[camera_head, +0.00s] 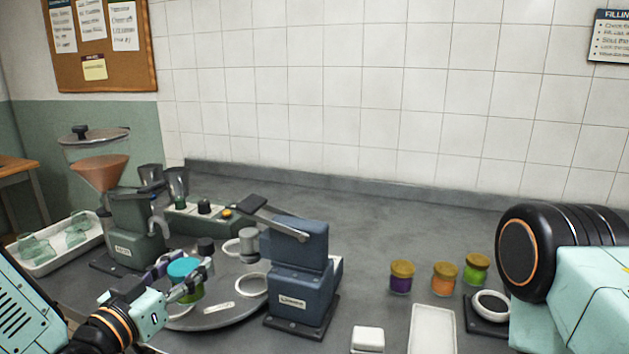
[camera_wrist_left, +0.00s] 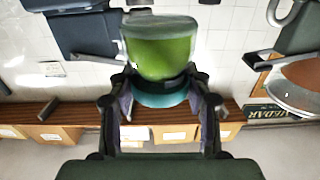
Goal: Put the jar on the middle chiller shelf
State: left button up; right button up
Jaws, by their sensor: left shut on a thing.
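A green jar (camera_head: 191,291) with a teal lid (camera_head: 184,267) is between the fingers of my left gripper (camera_head: 184,279), at the left of the round grey plate. The left gripper is shut on it. In the left wrist view the green jar (camera_wrist_left: 160,52) is between the two fingers, near its teal lid (camera_wrist_left: 160,97). I cannot tell whether its base touches the plate. No chiller shelf can be made out. On the right, part of my right arm shows, but its gripper is out of view.
A round grey plate (camera_head: 215,318) with white rings lies by a blue machine (camera_head: 300,280). A green machine with a copper funnel (camera_head: 102,172) and a white tray (camera_head: 70,236) stand left. Purple (camera_head: 401,282), orange (camera_head: 444,284) and green (camera_head: 475,274) gold-lidded jars stand right.

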pick_arm(q)
jog(key=s+d+f+m+g+h+b, duration=0.1)
jog(key=s+d+f, duration=0.3)
jog(key=s+f, duration=0.7)
jog(key=shift+s+f+m+h+b, duration=0.4)
jog(key=shift+f+h, duration=0.25)
jog(key=shift+h, duration=0.15)
